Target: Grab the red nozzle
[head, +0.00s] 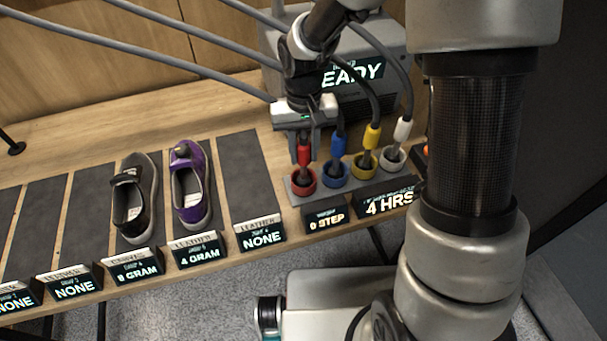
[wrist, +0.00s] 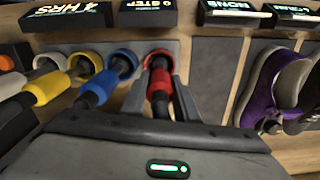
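The red nozzle (head: 304,150) stands in the red-ringed holder (head: 301,188) at the left end of a row of nozzles. My gripper (head: 305,147) is above that holder, pointing down, with its fingers around the red nozzle. In the wrist view the red nozzle (wrist: 160,82) is between the two fingers of my gripper (wrist: 160,88), one on each side. The fingers look open, with narrow gaps beside the nozzle; contact at the tips is hard to judge. The nozzle's lower end is hidden in the holder.
Blue (head: 338,146), yellow (head: 371,138) and white (head: 402,130) nozzles stand close by on the right, with hoses. A grey machine (head: 385,62) is behind. A black shoe (head: 134,200) and a purple shoe (head: 191,185) are on the left; a bare dark mat (head: 245,175) lies between.

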